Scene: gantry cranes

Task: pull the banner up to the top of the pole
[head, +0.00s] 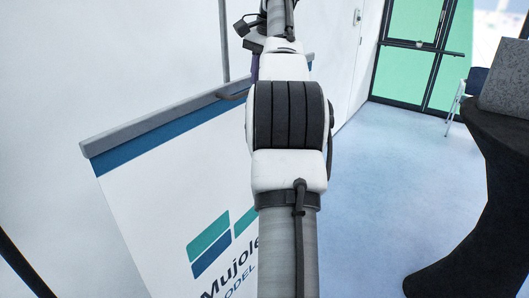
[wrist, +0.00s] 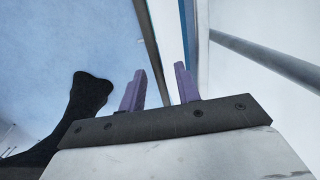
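The banner (head: 140,215) is white with a blue band and a green and blue logo. Its grey top rail (head: 165,118) slants at low height on the left of the head view. A thin grey pole (head: 223,40) rises behind the rail. A small dark hook-like piece (head: 232,97) shows at the rail beside my arm. My gripper is mostly hidden behind my arm in the head view, near the rail's far end. In the wrist view my gripper (wrist: 161,72) has its purple fingers apart, with nothing visibly clamped. A grey bar (wrist: 265,60), probably the pole, runs right of the fingers.
A black-draped table (head: 485,220) stands at the right with a grey box (head: 508,75) on it. A chair (head: 468,88) and a glass door (head: 415,55) are behind. Blue floor (head: 385,190) is clear between banner and table. A white wall backs the banner.

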